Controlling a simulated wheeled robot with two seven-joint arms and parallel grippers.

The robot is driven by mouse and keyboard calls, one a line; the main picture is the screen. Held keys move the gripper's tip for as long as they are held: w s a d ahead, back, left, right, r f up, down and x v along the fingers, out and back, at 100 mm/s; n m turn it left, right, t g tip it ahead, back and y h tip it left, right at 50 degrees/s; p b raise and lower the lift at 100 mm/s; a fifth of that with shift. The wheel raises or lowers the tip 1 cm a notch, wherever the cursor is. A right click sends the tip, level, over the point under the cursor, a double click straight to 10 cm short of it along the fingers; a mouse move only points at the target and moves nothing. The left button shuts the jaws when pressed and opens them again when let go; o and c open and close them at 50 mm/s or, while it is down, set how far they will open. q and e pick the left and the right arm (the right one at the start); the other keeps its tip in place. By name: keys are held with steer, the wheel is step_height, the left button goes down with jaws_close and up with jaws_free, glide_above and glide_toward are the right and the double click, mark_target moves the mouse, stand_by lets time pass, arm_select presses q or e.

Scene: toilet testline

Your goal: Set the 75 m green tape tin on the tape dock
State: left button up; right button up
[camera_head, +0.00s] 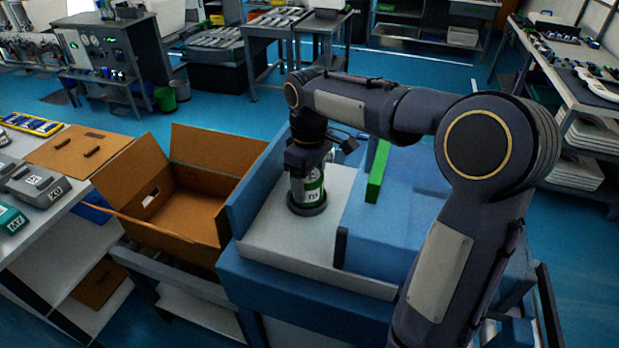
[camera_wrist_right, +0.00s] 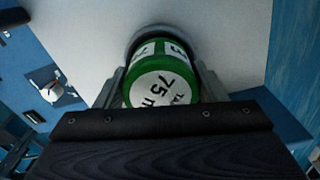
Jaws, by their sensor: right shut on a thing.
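The green and white tape tin (camera_head: 309,186) stands upright at a dark round base, the tape dock (camera_head: 307,206), on a pale work surface. My right gripper (camera_head: 306,165) reaches down from above and is shut on the tin's upper part. In the right wrist view the tin (camera_wrist_right: 160,80) shows "75" on its top, between the two fingers of my right gripper (camera_wrist_right: 160,95). The dark dock rim (camera_wrist_right: 145,38) shows behind the tin. Whether the tin rests fully on the dock I cannot tell. My left gripper is not in view.
An open cardboard box (camera_head: 190,205) stands left of the blue-walled work surface (camera_head: 310,245). A green upright bar (camera_head: 377,170) and blue blocks (camera_head: 415,185) are right of the tin. A bench at far left holds labelled grey and green items (camera_head: 38,183).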

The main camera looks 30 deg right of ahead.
steer(key=shift+f+b, duration=0.4)
steer(key=shift+f, duration=0.2)
stand_by(0.3)
steer(key=o, duration=0.9)
step_height(320, 180, up, 8)
steer(key=p, duration=0.7)
steer(key=shift+r+p, duration=0.2)
steer(key=shift+p, duration=0.15)
steer(key=shift+r+p, duration=0.7)
steer(key=shift+r, duration=0.65)
